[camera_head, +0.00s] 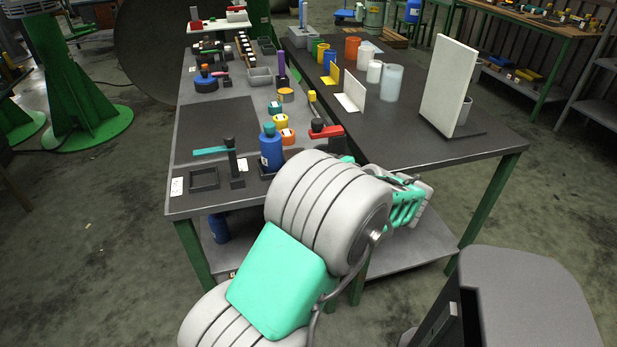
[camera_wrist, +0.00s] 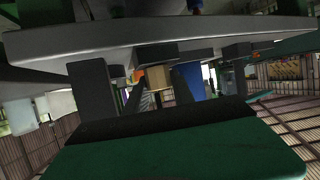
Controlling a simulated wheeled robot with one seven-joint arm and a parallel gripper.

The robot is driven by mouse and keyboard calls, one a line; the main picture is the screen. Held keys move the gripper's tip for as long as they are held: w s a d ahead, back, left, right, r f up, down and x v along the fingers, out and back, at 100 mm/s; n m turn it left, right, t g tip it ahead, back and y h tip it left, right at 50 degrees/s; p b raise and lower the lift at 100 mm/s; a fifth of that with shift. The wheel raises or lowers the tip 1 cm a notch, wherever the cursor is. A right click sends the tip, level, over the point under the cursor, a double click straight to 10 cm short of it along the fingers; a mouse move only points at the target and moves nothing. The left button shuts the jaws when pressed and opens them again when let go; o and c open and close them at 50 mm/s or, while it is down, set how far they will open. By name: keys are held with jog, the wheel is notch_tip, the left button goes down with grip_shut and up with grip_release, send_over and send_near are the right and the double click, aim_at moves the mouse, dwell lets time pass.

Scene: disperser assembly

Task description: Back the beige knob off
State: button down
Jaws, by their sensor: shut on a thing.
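In the wrist view, the beige knob (camera_wrist: 157,77) shows as a small block in the middle, below a grey slab. The dark fingers of my gripper (camera_wrist: 158,88) slant in on either side of it and are shut on it. The contact faces are too dark and small to make out. In the head view, my own arm covers the front right of the workbench and hides my gripper and the knob.
A white upright panel (camera_head: 449,85) stands at right. The dark right-hand tabletop has free room in front.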

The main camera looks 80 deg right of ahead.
jog(key=shift+f+n+t+y, duration=0.25)
jog(key=shift+n+t+y, duration=0.45)
jog(key=shift+n+y, duration=0.55)
jog(key=shift+y+b, duration=0.25)
jog(key=shift+b, duration=0.05)
jog(key=c, duration=1.4)
grip_release()
jog(key=o, duration=0.3)
jog(key=shift+r, duration=0.1)
jog(key=p+v, duration=0.5)
jog(key=v, duration=0.2)
jog(key=shift+s+a+r, duration=0.1)
jog(key=shift+s+a, duration=0.1)
jog(key=shift+s, duration=0.15)
